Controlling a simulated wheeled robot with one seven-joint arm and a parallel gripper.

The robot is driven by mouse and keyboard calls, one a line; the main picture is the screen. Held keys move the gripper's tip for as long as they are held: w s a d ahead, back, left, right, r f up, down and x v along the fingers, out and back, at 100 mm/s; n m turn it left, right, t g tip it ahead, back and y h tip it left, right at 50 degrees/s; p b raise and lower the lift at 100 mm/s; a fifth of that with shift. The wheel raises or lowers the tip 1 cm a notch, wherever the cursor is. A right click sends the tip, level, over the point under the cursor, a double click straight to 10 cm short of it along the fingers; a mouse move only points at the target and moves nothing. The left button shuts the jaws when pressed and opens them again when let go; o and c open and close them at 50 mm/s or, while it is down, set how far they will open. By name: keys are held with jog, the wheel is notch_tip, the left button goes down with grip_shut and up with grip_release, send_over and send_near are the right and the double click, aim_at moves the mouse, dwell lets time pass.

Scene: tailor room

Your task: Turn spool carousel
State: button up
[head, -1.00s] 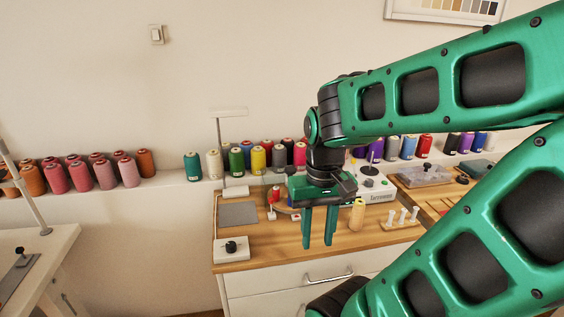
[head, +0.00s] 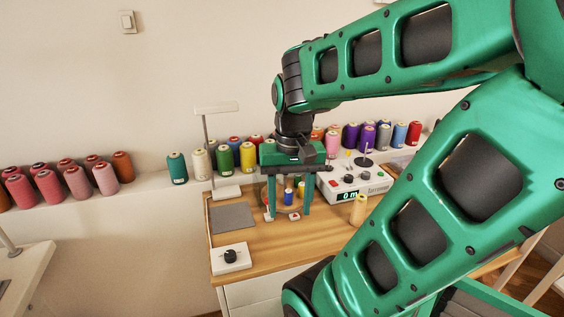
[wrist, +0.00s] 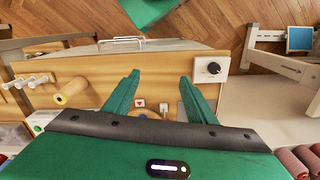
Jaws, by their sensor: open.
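The spool carousel (head: 288,204) stands on the wooden worktop, partly hidden behind my gripper. Small blue, yellow and red spools on it show between the fingers. My gripper (head: 289,213) points down in front of it, fingers spread apart and nothing between the tips that I can make out. In the wrist view, my gripper (wrist: 159,77) is open, and a tan rounded edge of the carousel (wrist: 148,114) shows low between the fingers, mostly cut off by the gripper body. A small white tag with a red mark (wrist: 139,103) is beside it. Contact cannot be told.
A control box with a display (head: 350,185) stands to the right, with a cream cone spool (head: 358,209) in front of it. A knob box (head: 231,258) and grey pad (head: 233,216) are on the left. Large thread cones line the wall shelf (head: 140,187).

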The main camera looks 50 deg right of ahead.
jog(key=w+d+r+m, duration=0.5)
jog(key=w+d+m, duration=0.25)
jog(key=w, duration=0.25)
jog(key=m, duration=0.7)
send_over(285, 181)
jog(key=f, duration=0.8)
jog(key=shift+w+d+f, duration=0.2)
jog(key=shift+f, duration=0.1)
jog(key=shift+c, duration=0.6)
grip_shut()
jog(key=shift+w+a, duration=0.1)
